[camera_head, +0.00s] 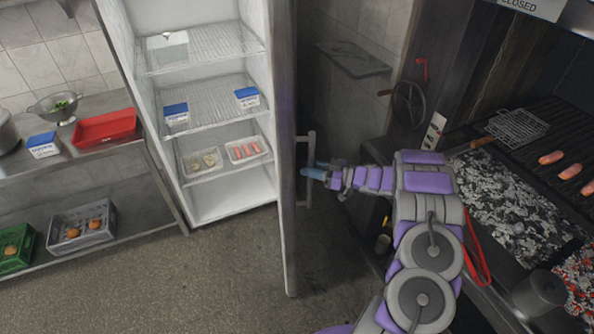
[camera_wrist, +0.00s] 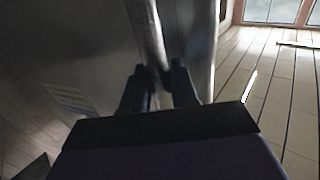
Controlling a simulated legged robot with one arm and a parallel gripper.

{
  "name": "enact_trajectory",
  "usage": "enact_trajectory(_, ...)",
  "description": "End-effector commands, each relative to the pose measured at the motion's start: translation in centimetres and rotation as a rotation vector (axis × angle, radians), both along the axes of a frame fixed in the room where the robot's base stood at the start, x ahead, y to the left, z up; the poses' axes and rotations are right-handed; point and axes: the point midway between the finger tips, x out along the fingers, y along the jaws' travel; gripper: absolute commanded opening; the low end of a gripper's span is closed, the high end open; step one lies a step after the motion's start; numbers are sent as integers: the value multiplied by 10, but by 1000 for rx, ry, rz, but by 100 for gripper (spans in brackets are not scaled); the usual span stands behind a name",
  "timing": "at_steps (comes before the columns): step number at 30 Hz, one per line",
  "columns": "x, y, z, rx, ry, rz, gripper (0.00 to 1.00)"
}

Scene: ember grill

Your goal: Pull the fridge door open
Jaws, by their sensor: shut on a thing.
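The fridge (camera_head: 235,203) stands open in the head view, with its white inside and shelves in plain sight. Its door (camera_head: 287,225) is swung out towards me and shows nearly edge-on, on the right of the opening. The upright handle (camera_head: 311,139) is on the door's right-hand face. My gripper (camera_head: 310,171) is at the handle, about halfway up it, and is shut on it. In the wrist view, the two dark fingers of my gripper (camera_wrist: 158,76) are on either side of the handle bar (camera_wrist: 151,28).
A steel counter (camera_head: 155,165) with a red tray (camera_head: 104,128) is left of the fridge. The grill (camera_head: 515,205) with coals and sausages is at the right, close to my arm. The floor (camera_head: 235,285) before the fridge is clear.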

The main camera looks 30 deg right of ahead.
Motion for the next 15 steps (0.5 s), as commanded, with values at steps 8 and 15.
enact_trajectory(8, -8, -43, 1, 3, -6, -6, 0)
enact_trajectory(15, -10, -57, 1, 4, -6, -5, 0)
